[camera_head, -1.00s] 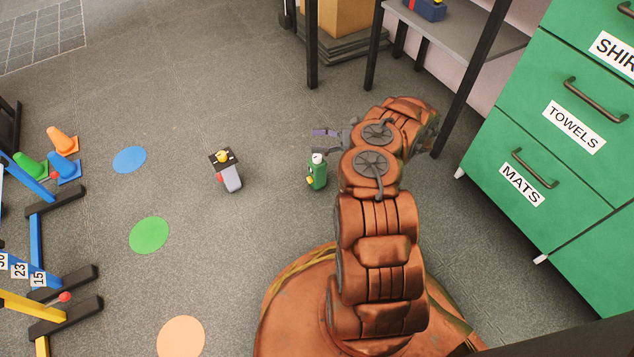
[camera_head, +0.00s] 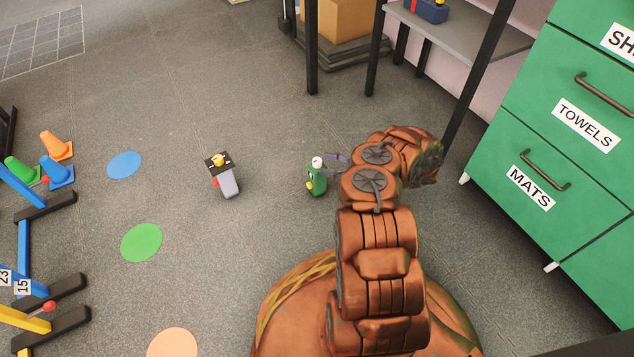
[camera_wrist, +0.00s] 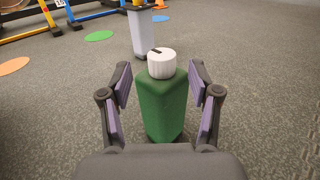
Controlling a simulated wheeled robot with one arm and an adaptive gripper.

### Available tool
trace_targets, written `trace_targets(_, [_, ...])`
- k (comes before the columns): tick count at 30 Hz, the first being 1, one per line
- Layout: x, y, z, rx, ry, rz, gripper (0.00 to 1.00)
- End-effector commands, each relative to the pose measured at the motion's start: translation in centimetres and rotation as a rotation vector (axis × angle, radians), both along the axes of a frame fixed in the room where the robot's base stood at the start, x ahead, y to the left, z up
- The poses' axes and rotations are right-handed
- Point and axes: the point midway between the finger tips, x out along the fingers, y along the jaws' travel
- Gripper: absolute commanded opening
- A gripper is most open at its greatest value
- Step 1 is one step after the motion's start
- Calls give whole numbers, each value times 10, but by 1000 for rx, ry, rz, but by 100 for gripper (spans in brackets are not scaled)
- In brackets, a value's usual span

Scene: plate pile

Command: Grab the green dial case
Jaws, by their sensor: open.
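The green dial case (camera_head: 317,181) is a small upright green block with a white dial on top. It stands on the floor just left of my arm in the head view. In the wrist view the green dial case (camera_wrist: 163,105) stands centred ahead, its white dial facing up. My gripper (camera_wrist: 160,90) is open, with one finger on each side of the case and gaps visible between the pads and its sides. In the head view my gripper (camera_head: 337,160) is partly hidden by the arm, close to the case.
A grey case with a black top (camera_head: 226,178) stands to the left. Blue (camera_head: 125,165), green (camera_head: 141,242) and orange (camera_head: 172,343) floor discs and several cones lie further left. Green drawers (camera_head: 555,150) stand on the right. The floor around the case is clear.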

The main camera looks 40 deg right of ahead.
Motion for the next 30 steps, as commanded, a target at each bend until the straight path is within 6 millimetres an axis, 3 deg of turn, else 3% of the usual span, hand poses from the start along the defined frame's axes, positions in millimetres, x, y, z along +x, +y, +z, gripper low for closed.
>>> trace_targets(9, [27, 24, -2, 1, -2, 2, 62])
trace_targets(17, [29, 26, -1, -1, -1, 0, 62])
trace_targets(30, [29, 26, -1, 0, 0, 0, 18])
